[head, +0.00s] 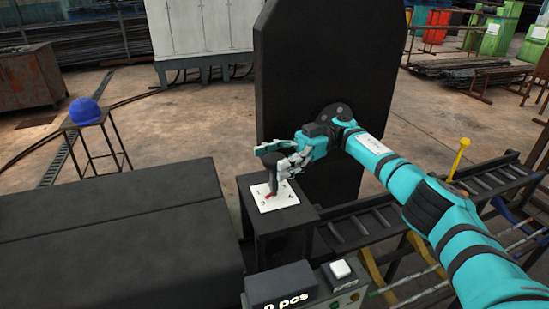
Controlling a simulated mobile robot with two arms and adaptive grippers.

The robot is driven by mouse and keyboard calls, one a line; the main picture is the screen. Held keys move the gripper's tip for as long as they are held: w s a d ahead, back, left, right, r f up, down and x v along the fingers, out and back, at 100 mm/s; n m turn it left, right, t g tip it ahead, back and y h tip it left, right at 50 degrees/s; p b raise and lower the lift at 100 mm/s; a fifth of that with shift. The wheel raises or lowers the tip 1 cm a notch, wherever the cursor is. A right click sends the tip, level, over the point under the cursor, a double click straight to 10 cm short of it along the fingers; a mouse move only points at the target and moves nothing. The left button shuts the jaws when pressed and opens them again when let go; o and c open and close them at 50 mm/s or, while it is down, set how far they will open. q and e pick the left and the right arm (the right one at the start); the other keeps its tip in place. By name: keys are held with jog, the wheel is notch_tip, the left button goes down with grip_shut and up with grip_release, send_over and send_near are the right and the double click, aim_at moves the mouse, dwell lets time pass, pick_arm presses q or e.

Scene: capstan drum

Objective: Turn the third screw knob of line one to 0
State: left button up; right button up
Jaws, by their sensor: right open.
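A dark screw knob (271,182) stands up from a white dial plate (280,199) on top of a dark box (280,220). The plate has a red mark near the knob's base and small dark characters, one of which looks like a 0 at its near edge. My right gripper (273,164) is open at the upper part of the knob, with its fingers close around or beside it; contact cannot be told. The gripper partly hides the knob. My left gripper is not in view.
A tall dark panel (325,75) stands right behind the box and my right arm. A large dark casing (110,245) fills the left. A roller track with a yellow lever (459,158) lies to the right.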

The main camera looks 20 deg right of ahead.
jog(key=shift+r, duration=0.15)
notch_tip(320, 180, up, 10)
jog(key=shift+f, duration=0.15)
dwell(0.6)
